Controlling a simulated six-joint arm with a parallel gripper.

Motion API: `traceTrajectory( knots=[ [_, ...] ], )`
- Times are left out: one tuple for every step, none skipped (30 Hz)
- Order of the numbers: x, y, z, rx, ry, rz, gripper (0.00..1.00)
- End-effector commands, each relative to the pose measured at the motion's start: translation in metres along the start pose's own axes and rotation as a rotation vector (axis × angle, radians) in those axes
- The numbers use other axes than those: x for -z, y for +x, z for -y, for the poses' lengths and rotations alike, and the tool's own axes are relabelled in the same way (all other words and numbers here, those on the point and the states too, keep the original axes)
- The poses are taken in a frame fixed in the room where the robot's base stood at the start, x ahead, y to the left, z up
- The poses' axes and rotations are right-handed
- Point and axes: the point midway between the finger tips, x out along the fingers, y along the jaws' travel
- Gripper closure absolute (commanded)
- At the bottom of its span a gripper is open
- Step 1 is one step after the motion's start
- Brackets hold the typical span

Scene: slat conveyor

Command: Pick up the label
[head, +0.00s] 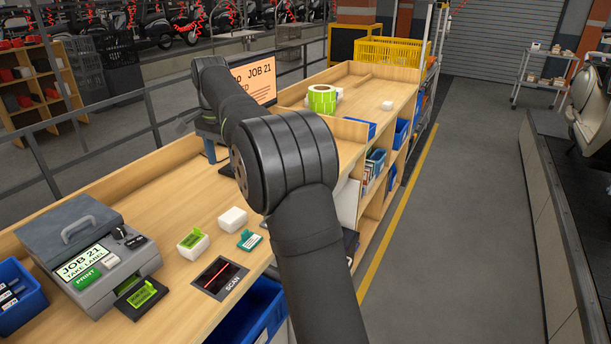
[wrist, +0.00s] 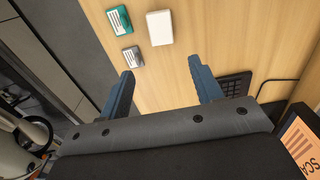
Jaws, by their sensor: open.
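A green label (head: 143,294) sticks out of the front slot of the grey label printer (head: 90,250) at the left of the bench in the head view. The printer's display reads "JOB 21 TAKE LABEL". My gripper (wrist: 161,68) is open and empty above the bench in the wrist view, its two blue-grey fingers well apart. In the head view it is mostly hidden behind my dark arm, farther along the bench and apart from the printer. The label does not show in the wrist view.
A white box (head: 232,219), a box with a green label (head: 192,243) and a teal tag (head: 249,240) lie near the scan pad (head: 220,278). A blue bin (head: 20,298) stands left of the printer. An orange job screen (head: 254,80) stands behind my arm.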

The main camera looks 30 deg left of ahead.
Motion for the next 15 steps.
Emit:
traceTrajectory(
  knots=[
    [0.0,0.0,0.0,0.0,0.0,0.0,0.51],
    [0.0,0.0,0.0,0.0,0.0,0.0,0.57],
    [0.0,0.0,0.0,0.0,0.0,0.0,0.65],
    [0.0,0.0,0.0,0.0,0.0,0.0,0.7],
    [0.0,0.0,0.0,0.0,0.0,0.0,0.7],
    [0.0,0.0,0.0,0.0,0.0,0.0,0.7],
    [0.0,0.0,0.0,0.0,0.0,0.0,0.7],
    [0.0,0.0,0.0,0.0,0.0,0.0,0.7],
    [0.0,0.0,0.0,0.0,0.0,0.0,0.7],
    [0.0,0.0,0.0,0.0,0.0,0.0,0.7],
    [0.0,0.0,0.0,0.0,-0.001,0.0,0.7],
    [-0.001,0.0,0.001,0.0,-0.007,0.0,0.7],
    [-0.004,0.0,0.001,0.0,-0.018,0.0,0.7],
    [-0.008,0.0,0.003,0.0,-0.037,0.0,0.7],
    [-0.016,0.0,0.005,-0.001,-0.077,0.001,0.7]
  ],
)
